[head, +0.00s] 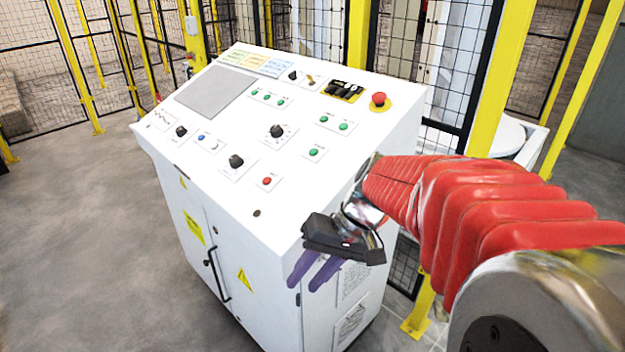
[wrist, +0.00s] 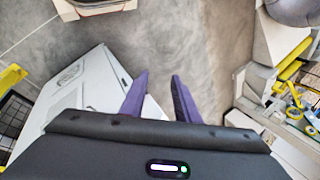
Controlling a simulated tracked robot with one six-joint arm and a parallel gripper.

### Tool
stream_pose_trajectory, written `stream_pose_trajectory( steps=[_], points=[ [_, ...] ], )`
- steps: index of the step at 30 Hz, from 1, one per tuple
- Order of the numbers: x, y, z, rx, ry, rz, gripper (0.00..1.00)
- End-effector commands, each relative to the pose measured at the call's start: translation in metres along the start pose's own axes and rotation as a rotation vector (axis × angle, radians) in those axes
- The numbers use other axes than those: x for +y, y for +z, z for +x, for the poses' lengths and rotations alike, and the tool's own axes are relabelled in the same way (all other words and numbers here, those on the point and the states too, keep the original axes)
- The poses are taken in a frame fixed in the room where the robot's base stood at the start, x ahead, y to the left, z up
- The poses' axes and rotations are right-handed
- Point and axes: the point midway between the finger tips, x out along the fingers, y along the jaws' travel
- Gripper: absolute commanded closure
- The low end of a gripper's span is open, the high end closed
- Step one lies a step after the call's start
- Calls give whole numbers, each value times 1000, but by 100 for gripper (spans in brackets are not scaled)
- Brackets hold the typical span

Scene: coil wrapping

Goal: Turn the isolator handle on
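I cannot pick out the isolator handle for sure in either view. The white control cabinet (head: 250,150) stands in the middle of the head view, with a sloping panel of knobs and buttons. A black switch group on a yellow plate (head: 343,91) and a red mushroom button (head: 379,99) sit near its top right. My gripper (head: 308,282) is in front of the cabinet's right front corner, its purple fingers pointing down. In the wrist view my gripper (wrist: 158,82) is open, with nothing between the fingers. The cabinet (wrist: 80,90) shows left of them.
Yellow posts (head: 500,75) and black mesh fencing stand behind and right of the cabinet. The cabinet's front has doors with a black bar handle (head: 217,275). Grey floor (head: 80,240) is clear at the left. In the wrist view, yellow and pale equipment (wrist: 290,95) stands at the right.

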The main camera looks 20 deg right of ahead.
Motion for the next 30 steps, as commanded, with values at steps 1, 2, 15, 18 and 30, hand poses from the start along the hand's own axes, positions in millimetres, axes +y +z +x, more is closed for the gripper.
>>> stream_pose_trajectory(
  steps=[1,2,15,18,30],
  points=[
    [7,-8,2,-7,-33,29,71],
    [9,-12,3,-10,-56,43,71],
    [69,-81,2,47,-394,222,71],
    [90,-97,0,85,-471,259,71],
    [197,-148,-14,328,-754,394,71]
  ],
)
